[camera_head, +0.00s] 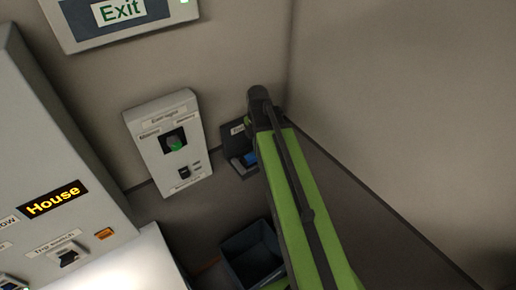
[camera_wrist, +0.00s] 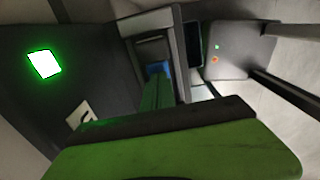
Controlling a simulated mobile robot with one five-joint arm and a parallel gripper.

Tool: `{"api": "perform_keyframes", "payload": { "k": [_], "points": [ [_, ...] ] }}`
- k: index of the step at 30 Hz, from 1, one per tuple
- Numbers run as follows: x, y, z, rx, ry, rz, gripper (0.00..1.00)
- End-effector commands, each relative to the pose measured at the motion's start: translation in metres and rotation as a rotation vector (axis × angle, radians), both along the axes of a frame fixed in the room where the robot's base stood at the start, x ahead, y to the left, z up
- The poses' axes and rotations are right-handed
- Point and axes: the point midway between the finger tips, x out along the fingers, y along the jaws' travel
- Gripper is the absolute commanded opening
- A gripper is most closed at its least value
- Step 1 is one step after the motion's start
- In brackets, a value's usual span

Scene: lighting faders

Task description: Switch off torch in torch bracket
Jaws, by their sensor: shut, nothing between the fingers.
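The torch bracket (camera_head: 232,133) is a dark holder low on the wall, left of my green arm in the head view. A blue part (camera_head: 250,158) shows in it beside a grey piece; I cannot tell whether this is the torch. My arm covers the bracket's right side. In the wrist view a blue piece (camera_wrist: 158,68) sits inside a grey-framed dark recess. My gripper (camera_wrist: 155,85) is shut and empty, its green finger reaching toward the blue piece; I cannot tell whether they touch. In the head view my gripper is hidden behind the arm. No torch switch can be made out.
A large "House" panel (camera_head: 60,130) stands further left, an Exit sign (camera_head: 120,12) above. An open dark bin (camera_head: 250,252) is below. The right wall (camera_head: 410,110) is bare.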

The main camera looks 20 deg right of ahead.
Motion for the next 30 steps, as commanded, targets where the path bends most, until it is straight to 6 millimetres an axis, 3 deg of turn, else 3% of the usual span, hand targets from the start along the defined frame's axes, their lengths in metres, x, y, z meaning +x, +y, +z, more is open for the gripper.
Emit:
{"api": "perform_keyframes", "payload": {
  "k": [5,11,24,30],
  "points": [
    [-0.007,0.002,-0.007,0.004,0.017,0.001,0.00],
    [-0.008,0.002,0.009,0.003,0.014,0.001,0.00],
    [-0.008,0.001,0.110,-0.001,-0.005,0.000,0.00],
    [-0.008,0.001,0.143,-0.001,-0.005,0.000,0.00]
  ]
}}
